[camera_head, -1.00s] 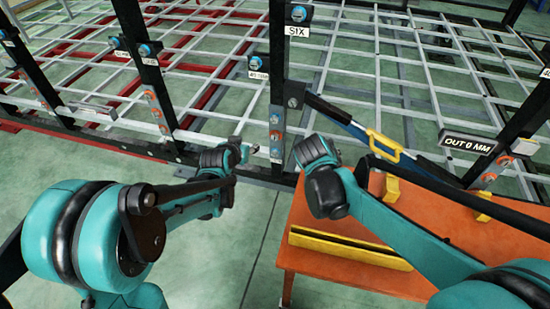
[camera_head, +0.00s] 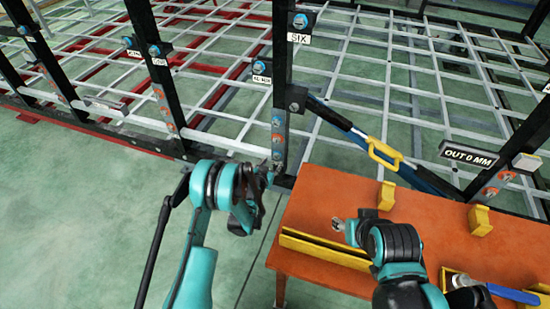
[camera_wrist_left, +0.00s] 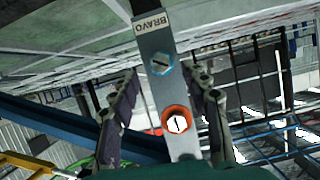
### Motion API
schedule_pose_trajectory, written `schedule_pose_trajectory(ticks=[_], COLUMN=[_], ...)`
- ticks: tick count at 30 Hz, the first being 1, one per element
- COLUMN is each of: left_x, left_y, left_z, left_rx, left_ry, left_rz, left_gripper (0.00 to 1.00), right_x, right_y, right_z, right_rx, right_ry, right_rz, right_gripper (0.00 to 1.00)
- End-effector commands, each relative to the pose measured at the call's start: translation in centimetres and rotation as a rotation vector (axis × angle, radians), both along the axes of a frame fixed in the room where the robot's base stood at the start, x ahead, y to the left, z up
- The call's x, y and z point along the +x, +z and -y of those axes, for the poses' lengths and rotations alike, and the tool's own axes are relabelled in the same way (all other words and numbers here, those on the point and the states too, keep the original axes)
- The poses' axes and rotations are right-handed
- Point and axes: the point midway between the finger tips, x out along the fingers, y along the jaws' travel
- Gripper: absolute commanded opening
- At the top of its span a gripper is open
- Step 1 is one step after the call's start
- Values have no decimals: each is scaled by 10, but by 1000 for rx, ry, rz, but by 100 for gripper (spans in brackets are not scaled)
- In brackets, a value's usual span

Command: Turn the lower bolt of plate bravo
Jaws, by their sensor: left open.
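Plate bravo, a grey metal strip labelled BRAVO (camera_wrist_left: 151,22), fills the middle of the left wrist view. It carries a blue-ringed bolt (camera_wrist_left: 161,65) and an orange-ringed bolt (camera_wrist_left: 177,120) with a white face and dark mark. My left gripper (camera_wrist_left: 165,105) is open, one finger on each side of the plate, near the orange-ringed bolt; I cannot tell whether it touches. In the head view my left gripper (camera_head: 266,170) is at the foot of the middle black post (camera_head: 281,60), partly hidden by its wrist. My right gripper (camera_head: 347,229) is over the orange table, small and unclear.
The orange table (camera_head: 330,195) stands right of the post, with a yellow rail (camera_head: 325,249) and yellow blocks. A blue bar with a yellow handle (camera_head: 384,153) slopes from the post towards the OUT 0 MM sign (camera_head: 468,157). Green floor at left is clear.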

Motion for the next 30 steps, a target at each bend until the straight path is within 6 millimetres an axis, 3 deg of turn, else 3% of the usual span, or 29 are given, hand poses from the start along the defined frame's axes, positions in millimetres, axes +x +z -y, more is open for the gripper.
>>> schedule_pose_trajectory(ticks=[3, 9, 19, 20, 25, 30], left_x=[20, 40, 45, 45, 45, 45], left_y=[-11, -19, -19, -19, -19, -19], left_z=[6, 12, 13, 13, 13, 13], left_rx=[2, 1, 0, 0, 0, -1], left_ry=[-1, 0, 0, 0, 0, 0], left_rz=[1, -1, -1, -1, -1, -1], left_gripper=[47, 47, 47, 44, 0, 0], right_x=[0, 0, 0, 0, 0, 0], right_y=[-11, -18, -18, -18, -18, -18], right_z=[0, 0, 0, 0, 0, 0], right_rx=[0, -1, -1, -1, -1, -1], right_ry=[0, 1, 0, 0, 0, 0], right_rz=[0, 0, -1, -1, -1, -1], right_gripper=[47, 47, 47, 47, 47, 47])
